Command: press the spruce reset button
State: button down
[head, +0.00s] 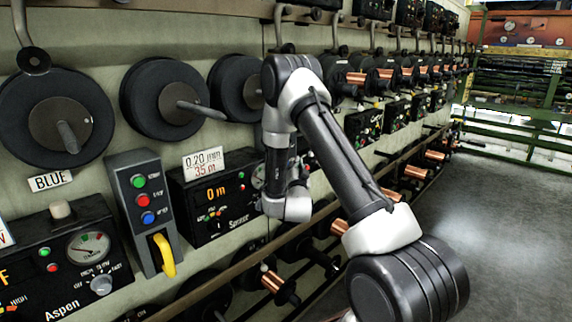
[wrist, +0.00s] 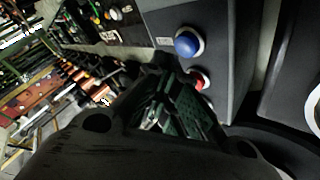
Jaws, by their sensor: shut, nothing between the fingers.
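The Spruce panel (head: 212,200) is a black box with a display reading "0 m", left of my arm's end in the head view. In the wrist view a grey box carries a blue button (wrist: 188,42) and a red button (wrist: 199,80). My wrist and forearm seem to hide that box in the head view. My gripper (wrist: 165,92) is shut and empty, with its fingers close to the red button and below the blue one in the wrist view. I cannot tell whether they touch. The buttons' lettering is unreadable there, and my fingertips are hidden in the head view.
Another grey box (head: 128,178) with green, red and blue buttons and a yellow lever (head: 164,255) stands left of the Spruce panel. The Aspen panel (head: 75,262) is lower left. Black spools (head: 155,97) line the wall above. Open floor (head: 480,210) lies right.

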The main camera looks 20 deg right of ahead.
jog(key=shift+s, duration=0.1)
jog(key=shift+s+d, duration=0.35)
jog(key=shift+s, duration=0.55)
jog(key=shift+s+d, duration=0.35)
jog(key=shift+s, duration=0.55)
jog(key=shift+s+d, duration=0.35)
jog(key=shift+s, duration=0.55)
jog(key=s+a+f+n+g+y, duration=0.2)
jog(key=f+g+y, duration=0.15)
jog(key=f, duration=0.45)
jog(key=s+a+f+n+g+y, duration=0.25)
jog(key=f+g, duration=0.25)
jog(key=f, duration=0.4)
jog(key=s+a+r+n+g+y, duration=0.1)
jog(key=s+a+r+n+g, duration=0.15)
jog(key=s, duration=0.25)
jog(key=s+a+r+n+g+y, duration=0.1)
jog(key=s+a+r+g, duration=0.15)
jog(key=s, duration=0.25)
jog(key=s+r+n, duration=0.2)
jog(key=s+r, duration=0.9)
jog(key=r, duration=0.3)
jog(key=s+a+r+n, duration=0.1)
jog(key=s+r+n, duration=0.1)
jog(key=s+r, duration=1)
notch_tip(320, 180, up, 3)
jog(key=shift+a+r, duration=0.1)
jog(key=shift+a, duration=0.1)
